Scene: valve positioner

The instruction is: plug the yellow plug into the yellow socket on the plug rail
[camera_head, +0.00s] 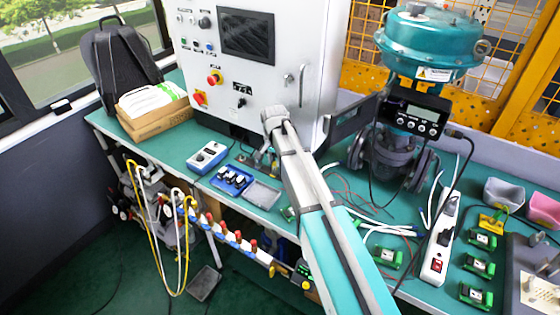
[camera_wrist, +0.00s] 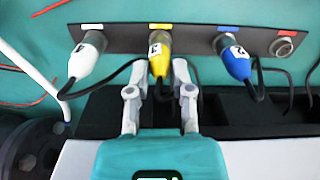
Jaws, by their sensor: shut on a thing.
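In the wrist view the dark plug rail (camera_wrist: 200,40) runs across the top, with white, yellow, blue and red labels above its sockets. The yellow plug (camera_wrist: 159,55) is at the socket under the yellow label (camera_wrist: 160,27), its front end against the rail. I cannot tell how deep it sits. My gripper (camera_wrist: 159,92) has a finger on each side of the plug's rear part and is shut on it. The yellow socket itself is hidden behind the plug. In the head view my arm reaches to the cabinet's foot, where the rail and plug are not clear.
A white plug (camera_wrist: 87,58) and a blue plug (camera_wrist: 234,58) stand in the rail on either side. The socket under the red label (camera_wrist: 284,46) is empty. Black cables hang near my fingers. The grey cabinet (camera_head: 262,85) rises close behind my wrist.

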